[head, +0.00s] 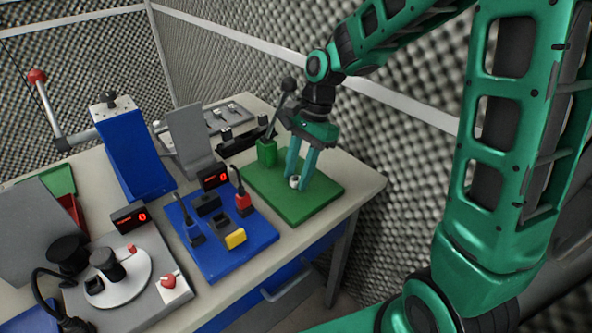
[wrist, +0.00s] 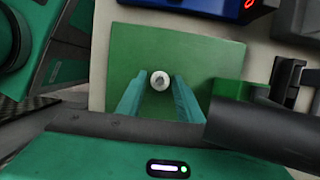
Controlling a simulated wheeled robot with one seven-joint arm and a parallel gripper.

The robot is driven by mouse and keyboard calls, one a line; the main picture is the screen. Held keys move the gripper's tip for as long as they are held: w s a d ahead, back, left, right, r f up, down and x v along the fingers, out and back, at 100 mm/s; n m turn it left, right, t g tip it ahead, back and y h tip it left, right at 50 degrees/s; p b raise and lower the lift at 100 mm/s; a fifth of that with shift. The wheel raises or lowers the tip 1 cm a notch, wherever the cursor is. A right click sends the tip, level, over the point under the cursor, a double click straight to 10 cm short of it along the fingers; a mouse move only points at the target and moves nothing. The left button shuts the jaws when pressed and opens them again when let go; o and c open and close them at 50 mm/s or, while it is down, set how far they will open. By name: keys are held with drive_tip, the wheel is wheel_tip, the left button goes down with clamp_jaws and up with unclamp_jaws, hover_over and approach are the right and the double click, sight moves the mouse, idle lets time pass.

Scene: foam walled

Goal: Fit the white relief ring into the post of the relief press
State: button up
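A white ring (wrist: 160,80) with a grey centre shows over the green base plate (wrist: 125,60) of the relief press. It also shows in the head view (head: 294,182), low at the fingertips. My gripper (wrist: 159,84) points down over the plate, with one teal finger on each side of the ring. Narrow gaps seem to show between the fingers and the ring, so it looks open. The press's green block (head: 267,152) with a dark lever stands behind my gripper. I cannot tell whether the grey centre is the post or how the ring sits on it.
A blue board (head: 240,257) with plugs and a yellow block lies left of the press plate. A grey station with a white disc (head: 122,285) is at the front left. A tilted blue stand (head: 135,155) is farther back. The table's right edge is close to the plate.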

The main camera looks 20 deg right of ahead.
drive_tip(key=shift+o, duration=0.2)
drive_tip(key=shift+r, duration=0.1)
drive_tip(key=v, duration=1)
drive_tip(key=shift+r, duration=0.3)
drive_tip(key=shift+d, duration=0.15)
